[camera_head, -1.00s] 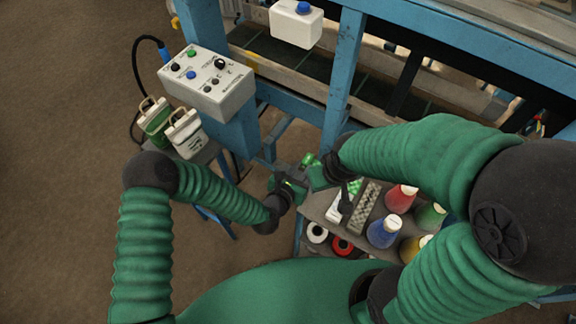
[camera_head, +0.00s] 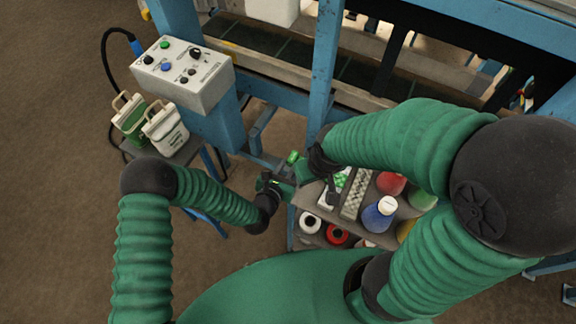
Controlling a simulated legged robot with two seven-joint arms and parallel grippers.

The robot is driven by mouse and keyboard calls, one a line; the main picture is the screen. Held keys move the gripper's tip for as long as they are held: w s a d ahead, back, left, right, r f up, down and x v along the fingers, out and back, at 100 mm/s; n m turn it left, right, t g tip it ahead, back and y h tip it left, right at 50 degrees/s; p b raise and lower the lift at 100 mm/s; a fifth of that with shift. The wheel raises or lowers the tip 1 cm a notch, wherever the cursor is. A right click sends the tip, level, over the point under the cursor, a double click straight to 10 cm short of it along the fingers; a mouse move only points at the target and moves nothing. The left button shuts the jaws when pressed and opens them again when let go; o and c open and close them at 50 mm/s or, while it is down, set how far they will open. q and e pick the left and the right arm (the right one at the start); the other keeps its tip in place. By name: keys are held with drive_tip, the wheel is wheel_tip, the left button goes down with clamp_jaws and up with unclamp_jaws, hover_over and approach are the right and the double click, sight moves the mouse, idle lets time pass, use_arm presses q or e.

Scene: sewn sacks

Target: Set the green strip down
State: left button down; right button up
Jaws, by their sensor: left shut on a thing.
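My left gripper (camera_head: 270,184) comes in from the left and is shut on a small, bright green piece, which seems to be the green strip (camera_head: 272,185). Most of the strip is hidden by the fingers. My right gripper (camera_head: 331,186) is close beside it, over the left edge of a grey shelf cart (camera_head: 302,196). Its fingers are small and dark, so I cannot tell if they are open. Another green bit (camera_head: 292,157) shows just above the two hands; I cannot tell what it belongs to.
The cart holds a white tray with green pieces (camera_head: 340,181), a perforated metal strip (camera_head: 356,195), a blue bottle (camera_head: 379,213) and red bottle (camera_head: 390,183). Spools (camera_head: 309,223) lie lower. Blue framing rises behind.

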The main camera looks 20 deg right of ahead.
use_arm(q)
drive_tip(key=c, duration=1.1)
unclamp_jaws()
drive_tip(key=shift+c, duration=0.2)
drive_tip(key=v, duration=1.7)
drive_tip(key=w+a+f+m+g+y, duration=0.1)
drive_tip(key=w+a+m+g+y, duration=0.1)
drive_tip(key=a+m, duration=0.5)
drive_tip(key=w+a+f+m+g+y, duration=0.1)
drive_tip(key=a+f+m+y, duration=0.15)
drive_tip(key=a+m, duration=0.4)
drive_tip(key=s+a+r+m+g+y, duration=0.1)
drive_tip(key=s+a+r+m+y, duration=0.1)
drive_tip(key=a+r+m, duration=0.3)
drive_tip(key=s+a+r+m+g+y, duration=0.2)
drive_tip(key=a+r+m, duration=0.4)
drive_tip(key=a+m, duration=0.1)
drive_tip(key=shift+a+r+m+y+b, duration=0.15)
drive_tip(key=shift+a+m+y+b, duration=0.25)
drive_tip(key=shift+a, duration=0.4)
